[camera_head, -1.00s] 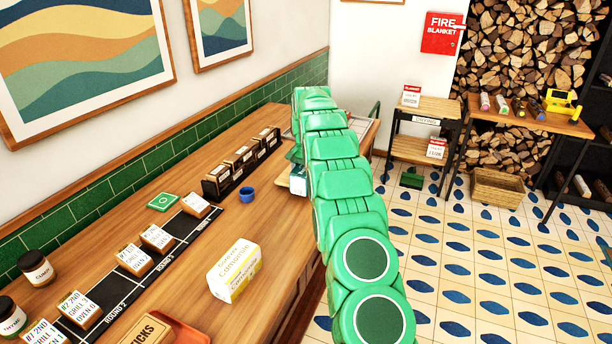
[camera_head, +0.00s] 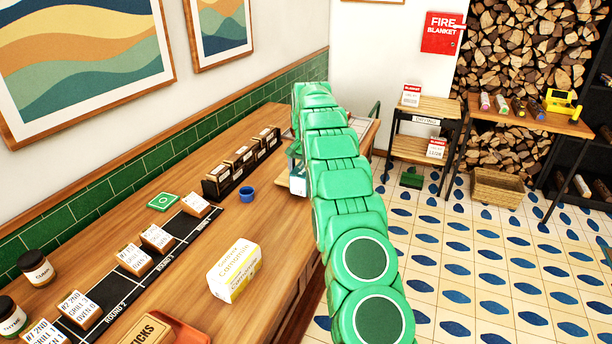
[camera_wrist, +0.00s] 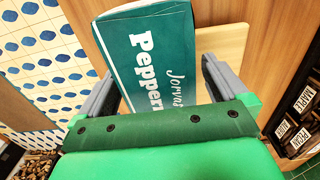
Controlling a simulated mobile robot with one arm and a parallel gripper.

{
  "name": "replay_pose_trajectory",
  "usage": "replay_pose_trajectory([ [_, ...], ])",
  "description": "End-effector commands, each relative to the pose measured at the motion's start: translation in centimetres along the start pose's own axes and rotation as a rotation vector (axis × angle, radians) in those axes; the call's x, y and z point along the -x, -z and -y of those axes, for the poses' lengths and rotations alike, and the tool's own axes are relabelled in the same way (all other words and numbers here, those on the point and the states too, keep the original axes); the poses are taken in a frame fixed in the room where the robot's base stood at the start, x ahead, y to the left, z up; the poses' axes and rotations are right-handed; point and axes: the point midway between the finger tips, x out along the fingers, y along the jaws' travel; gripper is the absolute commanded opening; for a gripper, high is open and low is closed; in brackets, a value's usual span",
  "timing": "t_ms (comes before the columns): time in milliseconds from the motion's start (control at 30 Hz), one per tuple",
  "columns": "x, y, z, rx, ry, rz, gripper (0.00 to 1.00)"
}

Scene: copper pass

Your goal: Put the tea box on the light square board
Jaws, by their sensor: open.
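A teal and white tea box with Peppermint lettering (camera_wrist: 150,35) fills the middle of the wrist view. My gripper (camera_wrist: 160,72) is open, with one finger on each side of this box. The light square board (camera_wrist: 232,48) shows beside and beneath the box. In the head view the board's edge (camera_head: 284,182) shows left of my arm, and the box (camera_head: 298,186) is at the board, partly hidden by my arm. Whether the box rests fully on the board is hard to tell. A second, white and yellow Camomile box (camera_head: 234,270) stands nearer on the counter.
A blue cup (camera_head: 247,194) and a dark rack of small boxes (camera_head: 240,163) stand left of the board. A black strip with ticket blocks (camera_head: 185,228) runs along the wooden counter. The tiled floor (camera_head: 470,240) lies open to the right.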

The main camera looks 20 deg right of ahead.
Motion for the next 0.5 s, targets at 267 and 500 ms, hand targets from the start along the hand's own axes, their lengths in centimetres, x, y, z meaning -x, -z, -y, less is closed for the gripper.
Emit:
replay_pose_trajectory([
  [267, 3.8, 0.0, 0.1, 0.000, 0.002, -0.003, 1.00],
  [500, 5.7, 0.0, 0.0, 0.000, 0.000, -0.001, 1.00],
])
